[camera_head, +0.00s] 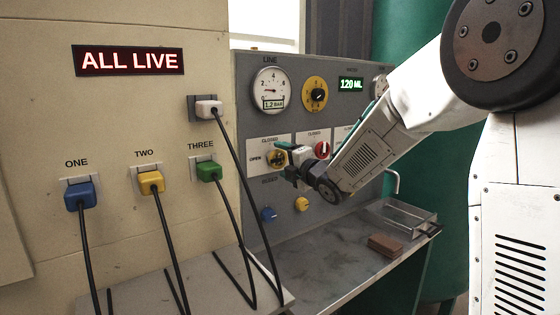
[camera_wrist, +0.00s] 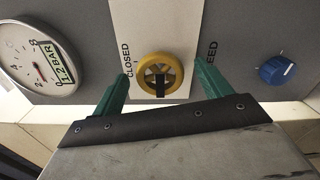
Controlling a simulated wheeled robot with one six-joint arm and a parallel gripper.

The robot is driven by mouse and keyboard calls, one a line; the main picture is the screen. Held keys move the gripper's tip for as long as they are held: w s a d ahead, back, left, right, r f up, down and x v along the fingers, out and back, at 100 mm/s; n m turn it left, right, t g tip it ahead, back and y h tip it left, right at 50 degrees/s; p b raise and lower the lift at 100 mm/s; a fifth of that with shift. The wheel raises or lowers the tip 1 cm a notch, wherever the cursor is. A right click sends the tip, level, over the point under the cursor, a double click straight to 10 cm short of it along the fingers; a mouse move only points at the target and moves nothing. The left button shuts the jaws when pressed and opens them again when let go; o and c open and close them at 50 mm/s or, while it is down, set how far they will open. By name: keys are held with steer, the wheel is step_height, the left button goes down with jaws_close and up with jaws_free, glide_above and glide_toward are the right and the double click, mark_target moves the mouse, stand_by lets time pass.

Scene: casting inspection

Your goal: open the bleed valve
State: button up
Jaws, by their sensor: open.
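The bleed valve is a yellow handwheel (camera_wrist: 160,70) on a white plate, with CLOSED printed beside it and a partly hidden label ending in EED. In the wrist view its black bar points down the picture, a quarter turn from CLOSED and to the side where the head view shows OPEN. In the head view the yellow wheel (camera_head: 275,159) is partly hidden by my gripper (camera_head: 287,160). In the wrist view my gripper (camera_wrist: 162,72) is open, its green fingers either side of the wheel. I cannot tell whether they touch it.
A red knob (camera_head: 322,149) is right of the wheel; blue (camera_head: 268,213) and yellow (camera_head: 302,204) knobs are below. A gauge (camera_head: 271,91) reads 1.2 bar; a display (camera_head: 351,84) reads 120 ML. A clear tray (camera_head: 422,229) and brown block (camera_head: 385,245) are on the bench. The sign (camera_head: 129,61) reads ALL LIVE.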

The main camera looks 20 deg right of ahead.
steer(key=v, duration=0.5)
steer(key=shift+s, duration=0.25)
steer(key=shift+d, duration=0.1)
